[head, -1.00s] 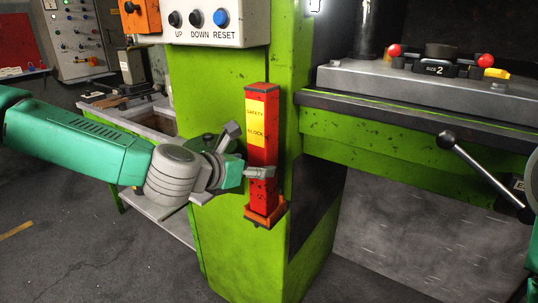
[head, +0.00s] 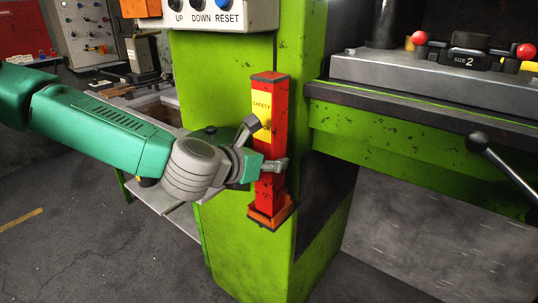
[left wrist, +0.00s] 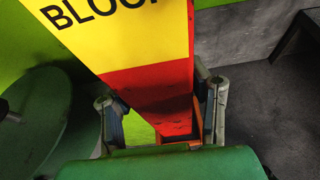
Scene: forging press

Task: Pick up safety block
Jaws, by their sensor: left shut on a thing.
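The safety block (head: 271,106) is a tall red post with a yellow label. It stands upright in an orange holder (head: 270,216) on the front of the green press column. My left gripper (head: 274,168) is shut around its lower half, below the label. In the left wrist view the block (left wrist: 150,85) runs down between the two fingers of the left gripper (left wrist: 162,118), and an orange part of the holder shows below. My right gripper is not in view.
A control box (head: 215,15) with UP, DOWN and RESET buttons is above the block. The press bed with a die marked SIZE 2 (head: 466,60) and a lever (head: 500,165) are to the right. A workbench (head: 165,215) stands behind my left arm.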

